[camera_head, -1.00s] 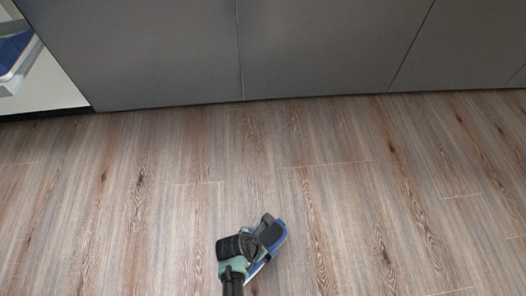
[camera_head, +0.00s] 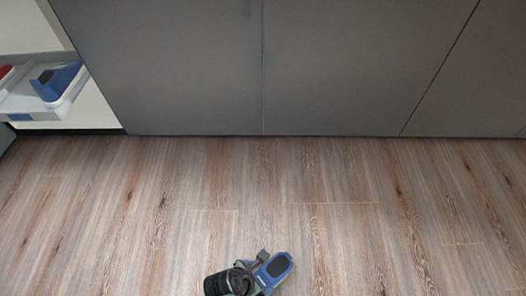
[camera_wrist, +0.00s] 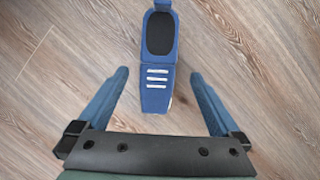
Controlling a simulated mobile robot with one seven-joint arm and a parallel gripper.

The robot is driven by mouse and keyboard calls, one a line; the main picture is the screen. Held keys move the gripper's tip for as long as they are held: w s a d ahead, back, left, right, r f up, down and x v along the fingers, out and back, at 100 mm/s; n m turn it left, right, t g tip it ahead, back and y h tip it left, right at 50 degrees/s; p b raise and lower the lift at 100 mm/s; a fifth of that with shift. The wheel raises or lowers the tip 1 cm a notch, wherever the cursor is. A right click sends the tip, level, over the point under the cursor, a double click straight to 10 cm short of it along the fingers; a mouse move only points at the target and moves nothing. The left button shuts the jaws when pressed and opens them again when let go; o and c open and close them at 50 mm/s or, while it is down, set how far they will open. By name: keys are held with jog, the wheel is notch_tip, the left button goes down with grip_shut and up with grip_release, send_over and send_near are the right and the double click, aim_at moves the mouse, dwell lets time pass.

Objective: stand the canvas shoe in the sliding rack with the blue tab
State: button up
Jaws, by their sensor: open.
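The blue canvas shoe (camera_head: 277,265) with a dark opening lies on the wood floor at the bottom of the head view. In the wrist view the shoe (camera_wrist: 160,88) lies with its white-laced end between my fingers and its dark opening beyond the tips. My gripper (camera_wrist: 160,75) is open around it, with a visible gap on both sides. In the head view my gripper (camera_head: 258,268) partly covers the shoe. A pale sliding rack (camera_head: 50,115) with a blue tab (camera_head: 19,117) stands at the left edge.
Another blue shoe (camera_head: 60,80) with a pale sole sits in the rack, and part of a red thing (camera_head: 5,72) shows beside it. Grey cabinet fronts (camera_head: 330,65) close off the back. The floor between them and my gripper is clear.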

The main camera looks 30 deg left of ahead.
jog(key=shift+p+v, duration=0.3)
jog(key=shift+v, duration=0.5)
